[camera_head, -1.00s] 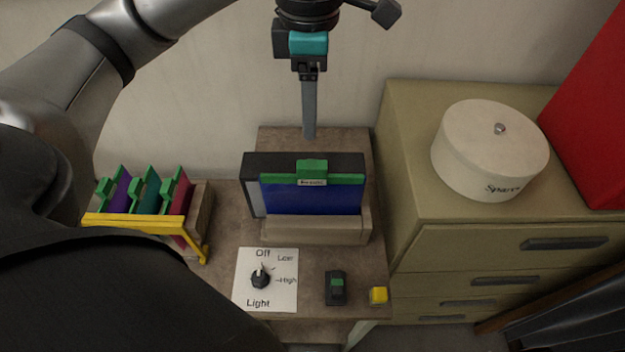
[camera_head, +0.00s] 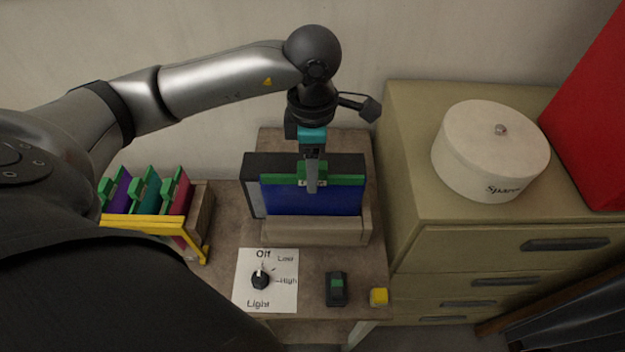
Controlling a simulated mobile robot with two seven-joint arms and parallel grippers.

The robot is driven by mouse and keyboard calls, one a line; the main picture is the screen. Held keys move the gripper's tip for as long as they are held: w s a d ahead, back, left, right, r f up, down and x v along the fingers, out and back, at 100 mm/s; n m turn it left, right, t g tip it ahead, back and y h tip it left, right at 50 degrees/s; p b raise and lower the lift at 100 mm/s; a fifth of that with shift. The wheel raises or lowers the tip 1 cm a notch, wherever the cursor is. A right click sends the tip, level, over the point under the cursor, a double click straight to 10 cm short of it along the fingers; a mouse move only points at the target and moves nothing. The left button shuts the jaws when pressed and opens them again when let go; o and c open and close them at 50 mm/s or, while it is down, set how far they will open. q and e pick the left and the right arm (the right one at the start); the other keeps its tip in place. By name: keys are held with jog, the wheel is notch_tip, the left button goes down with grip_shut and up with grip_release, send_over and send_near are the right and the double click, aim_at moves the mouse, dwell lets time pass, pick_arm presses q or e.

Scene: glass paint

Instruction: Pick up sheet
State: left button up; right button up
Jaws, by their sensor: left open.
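A blue sheet (camera_head: 310,202) with a green top edge and a green grip stands upright in a wooden holder (camera_head: 315,232), in front of a dark panel (camera_head: 268,161). My left gripper (camera_head: 312,185) is open and points down at the green grip, overlapping it in the picture. Its fingers hide part of the grip, and I cannot tell whether they touch it. Several other sheets (camera_head: 148,193), purple, teal and red with green grips, stand in a rack at the left. My right gripper is not in view.
The yellow-barred rack (camera_head: 150,221) stands left of the holder. A drawer cabinet (camera_head: 490,275) with a round white box (camera_head: 488,152) stands right.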

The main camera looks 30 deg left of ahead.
pick_arm(q)
jog(key=shift+f, duration=0.5)
grip_shut()
jog(key=shift+r, duration=0.1)
